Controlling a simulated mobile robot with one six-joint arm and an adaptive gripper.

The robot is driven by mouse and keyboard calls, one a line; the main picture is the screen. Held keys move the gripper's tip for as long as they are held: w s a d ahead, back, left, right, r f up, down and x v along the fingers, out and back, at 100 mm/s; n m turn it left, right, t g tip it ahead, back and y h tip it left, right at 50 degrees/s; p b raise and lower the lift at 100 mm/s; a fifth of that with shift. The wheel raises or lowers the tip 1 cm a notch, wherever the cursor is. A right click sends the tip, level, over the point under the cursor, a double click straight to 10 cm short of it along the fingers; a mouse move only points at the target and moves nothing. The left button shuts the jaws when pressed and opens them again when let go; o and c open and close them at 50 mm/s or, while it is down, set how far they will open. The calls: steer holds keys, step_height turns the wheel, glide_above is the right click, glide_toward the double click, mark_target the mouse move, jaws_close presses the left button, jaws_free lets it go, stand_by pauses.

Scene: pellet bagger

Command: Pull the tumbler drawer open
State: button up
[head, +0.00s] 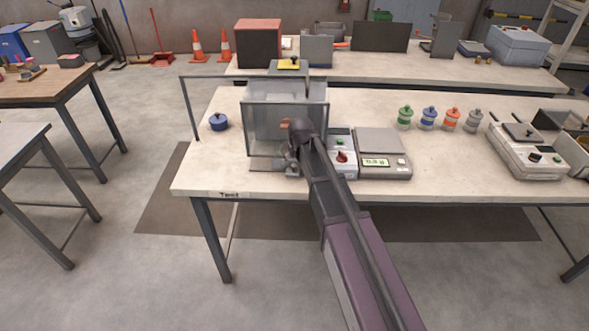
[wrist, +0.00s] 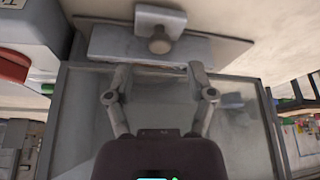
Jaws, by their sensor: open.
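The tumbler is a clear-walled box (head: 262,125) at the front of the long table, with an orange-brown thing inside. My gripper (head: 291,167) is at its lower front, and my arm hides the box's right part. In the wrist view my gripper (wrist: 158,72) is open, its two fingers wide apart with nothing between them. Just beyond the fingertips is a grey block (wrist: 110,42) with a round knob (wrist: 159,46) and a raised tab. I cannot tell whether this is the drawer's front, nor whether the fingers touch it.
A control box with a red knob (head: 342,157) and a scale (head: 384,146) stand right of the tumbler. Several coloured jars (head: 428,118) stand farther right.

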mark_target(294, 166)
steer(key=shift+b+x, duration=1.5)
steer(key=shift+x, duration=0.45)
jaws_close()
